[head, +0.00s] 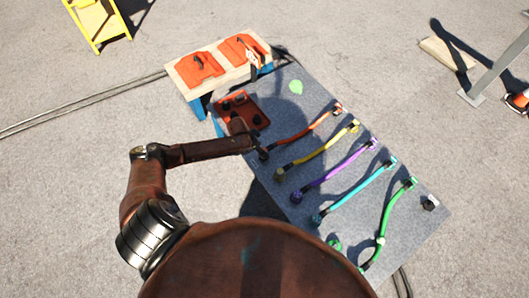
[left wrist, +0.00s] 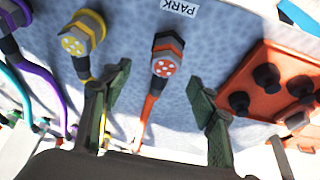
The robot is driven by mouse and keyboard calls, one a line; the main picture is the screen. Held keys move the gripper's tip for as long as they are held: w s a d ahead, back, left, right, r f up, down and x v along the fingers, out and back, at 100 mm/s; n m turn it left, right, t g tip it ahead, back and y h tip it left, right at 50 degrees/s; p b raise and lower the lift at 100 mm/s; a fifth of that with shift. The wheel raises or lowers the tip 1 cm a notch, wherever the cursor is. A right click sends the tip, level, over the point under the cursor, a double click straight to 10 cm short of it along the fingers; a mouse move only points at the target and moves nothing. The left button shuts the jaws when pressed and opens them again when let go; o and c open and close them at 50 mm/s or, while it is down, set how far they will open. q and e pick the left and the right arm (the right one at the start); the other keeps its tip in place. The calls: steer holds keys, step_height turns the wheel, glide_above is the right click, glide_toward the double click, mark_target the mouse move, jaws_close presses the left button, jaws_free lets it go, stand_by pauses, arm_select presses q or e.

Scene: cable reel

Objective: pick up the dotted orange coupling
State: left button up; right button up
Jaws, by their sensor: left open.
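The orange coupling (left wrist: 165,64) is in the left wrist view, with a dark hexagonal collar and an orange face marked with pale dots. An orange hose (left wrist: 148,112) runs from it; in the head view this hose (head: 305,135) crosses the grey board. My left gripper (left wrist: 157,98) is open, its two green fingers apart on either side of the orange hose's line, with nothing between them held. In the head view the gripper (head: 257,143) is over the coupling's end of the hose and partly hides it. My right gripper is not in view.
A yellow coupling (left wrist: 77,42) lies close to one finger. A red panel with black knobs (left wrist: 275,85) is near the other. Purple, cyan and green hoses (head: 390,222) lie farther along the grey board (head: 318,95). A bench with orange lids (head: 217,62) stands behind.

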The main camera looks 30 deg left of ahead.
mark_target(264, 149)
arm_select(q)
steer(key=shift+w+a, duration=0.45)
steer(key=shift+w+f, duration=0.1)
steer(key=shift+f, duration=0.3)
steer(key=b+x, duration=0.3)
steer(key=x, duration=0.3)
steer(key=shift+d+f, duration=0.25)
steer(key=shift+f, duration=0.05)
steer(key=shift+r, duration=0.1)
steer(key=shift+c, duration=0.3)
steer(key=c, duration=1.3)
steer(key=shift+w, duration=0.1)
steer(key=shift+r, duration=0.15)
